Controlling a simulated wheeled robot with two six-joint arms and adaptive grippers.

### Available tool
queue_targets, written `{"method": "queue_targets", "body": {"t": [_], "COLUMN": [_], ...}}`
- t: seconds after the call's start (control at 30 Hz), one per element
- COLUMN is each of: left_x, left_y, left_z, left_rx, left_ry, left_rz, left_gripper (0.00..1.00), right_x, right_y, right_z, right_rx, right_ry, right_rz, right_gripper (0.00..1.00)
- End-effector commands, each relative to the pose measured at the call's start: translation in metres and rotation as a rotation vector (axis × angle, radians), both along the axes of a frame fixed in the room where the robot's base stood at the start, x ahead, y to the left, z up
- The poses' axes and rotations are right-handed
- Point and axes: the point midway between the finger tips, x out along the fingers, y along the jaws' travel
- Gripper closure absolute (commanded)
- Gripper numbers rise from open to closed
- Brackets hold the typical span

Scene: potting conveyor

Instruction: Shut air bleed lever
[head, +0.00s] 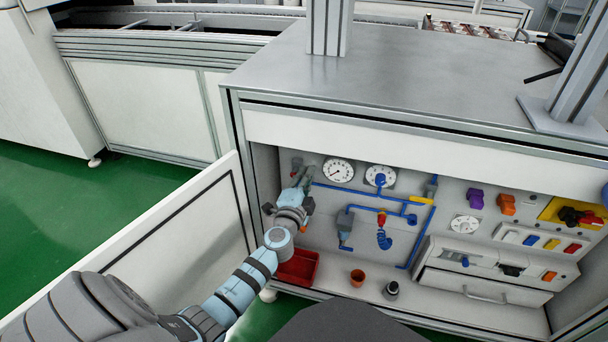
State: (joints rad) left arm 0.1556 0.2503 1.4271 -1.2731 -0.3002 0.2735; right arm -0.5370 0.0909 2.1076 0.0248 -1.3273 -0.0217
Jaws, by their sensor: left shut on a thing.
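My left arm reaches into the open cabinet from the lower left. My left gripper (303,176) is at the upper left of the grey pneumatic panel (400,240), left of the white gauge. It is shut on a small part there, which I take to be the air bleed lever; the fingers hide most of it, so its angle cannot be read. Blue air lines (345,190) run right from this spot. My right gripper is not in view.
Two round gauges (339,170) (380,176) sit right of the gripper. The open cabinet door (190,240) stands left of my arm. A drawer (482,288) is at right.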

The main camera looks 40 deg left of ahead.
Motion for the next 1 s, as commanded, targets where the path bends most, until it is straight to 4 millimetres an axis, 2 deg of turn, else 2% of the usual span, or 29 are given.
{"method": "queue_targets", "body": {"t": [0.4, 1.0], "left_x": [0.0, 0.0], "left_y": [-0.003, -0.003], "left_z": [-0.015, -0.019], "left_rx": [0.253, 0.322], "left_ry": [0.094, 0.118], "left_rz": [-0.001, -0.001], "left_gripper": [1.0, 1.0], "right_x": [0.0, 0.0], "right_y": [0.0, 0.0], "right_z": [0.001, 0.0], "right_rx": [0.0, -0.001], "right_ry": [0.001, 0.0], "right_rz": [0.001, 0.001], "right_gripper": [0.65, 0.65]}}
